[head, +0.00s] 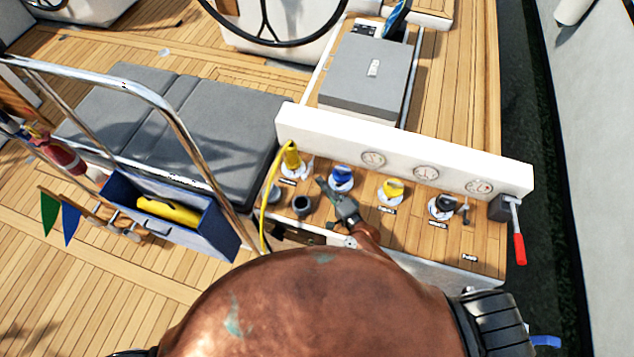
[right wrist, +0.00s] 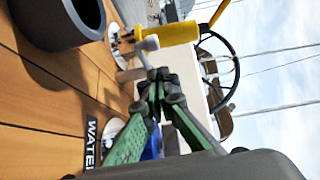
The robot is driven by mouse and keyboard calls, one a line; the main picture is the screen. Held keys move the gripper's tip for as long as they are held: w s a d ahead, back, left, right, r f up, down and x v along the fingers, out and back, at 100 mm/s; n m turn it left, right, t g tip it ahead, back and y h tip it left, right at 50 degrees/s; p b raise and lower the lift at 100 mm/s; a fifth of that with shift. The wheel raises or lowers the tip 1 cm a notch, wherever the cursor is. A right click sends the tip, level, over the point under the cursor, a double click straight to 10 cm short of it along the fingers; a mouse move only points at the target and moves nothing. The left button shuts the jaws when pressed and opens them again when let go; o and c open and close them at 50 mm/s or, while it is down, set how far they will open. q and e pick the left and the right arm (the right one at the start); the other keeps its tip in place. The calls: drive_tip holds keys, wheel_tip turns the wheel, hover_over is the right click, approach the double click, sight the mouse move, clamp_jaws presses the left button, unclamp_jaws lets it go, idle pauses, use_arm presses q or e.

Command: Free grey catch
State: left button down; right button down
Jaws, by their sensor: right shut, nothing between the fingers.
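In the right wrist view a small grey piece with a pale rounded tip (right wrist: 148,43) stands at the foot of the yellow handle (right wrist: 166,35); I cannot tell for sure that it is the grey catch. My right gripper (right wrist: 158,82) is shut and empty, its fingertips close to this piece; contact is unclear. In the head view the gripper (head: 324,186) hangs over the wooden panel (head: 482,243), between a dark grey cup (head: 301,205) and the blue knob (head: 341,178). The yellow handle (head: 291,157) stands to its upper left. My left gripper is out of view.
A yellow knob (head: 393,189), a grey-black knob (head: 441,206) and a red-gripped lever (head: 518,247) stand to the right. A white gauge board (head: 400,146) rises behind. A steel rail (head: 150,95) and a blue box (head: 212,236) are at left.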

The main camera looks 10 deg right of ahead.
drive_tip(key=v, duration=0.7)
drive_tip(key=d+b+v, duration=0.1)
drive_tip(key=v, duration=0.3)
drive_tip(key=shift+w, duration=0.3)
